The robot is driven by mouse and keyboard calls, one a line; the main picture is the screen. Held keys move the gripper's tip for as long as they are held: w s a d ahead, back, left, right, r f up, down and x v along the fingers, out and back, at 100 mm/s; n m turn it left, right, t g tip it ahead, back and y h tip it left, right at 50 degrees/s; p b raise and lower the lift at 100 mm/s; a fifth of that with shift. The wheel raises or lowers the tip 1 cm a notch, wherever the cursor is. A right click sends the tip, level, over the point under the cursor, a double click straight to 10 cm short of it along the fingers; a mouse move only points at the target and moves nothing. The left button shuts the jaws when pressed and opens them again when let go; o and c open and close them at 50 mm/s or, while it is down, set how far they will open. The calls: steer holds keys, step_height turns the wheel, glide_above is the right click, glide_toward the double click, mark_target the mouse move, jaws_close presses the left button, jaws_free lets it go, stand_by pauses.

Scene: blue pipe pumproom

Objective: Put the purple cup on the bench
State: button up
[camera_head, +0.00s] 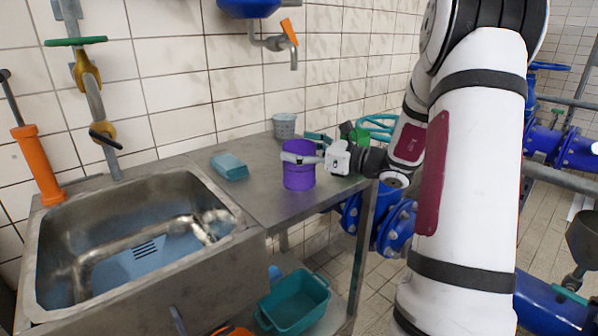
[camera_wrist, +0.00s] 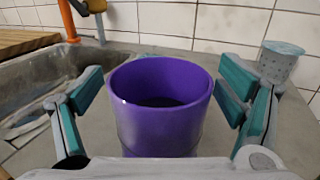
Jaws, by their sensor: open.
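My gripper (camera_head: 302,157) reaches in from the right, level with the upper part of the cup. In the wrist view the purple cup (camera_wrist: 158,125) sits between my two spread teal-padded fingers, with its mouth facing up. A gap shows between the cup and each finger. The gripper is open. The cup's base is hidden in the wrist view.
A grey perforated cup (camera_head: 284,127) stands at the back by the tiled wall. A teal sponge-like block (camera_head: 229,166) lies near the sink (camera_head: 140,245). A green object (camera_head: 359,136) is partly hidden behind my wrist. A teal crate (camera_head: 298,303) is below the bench.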

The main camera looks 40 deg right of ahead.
steer(key=c, duration=1.8)
steer(key=shift+r, duration=0.1)
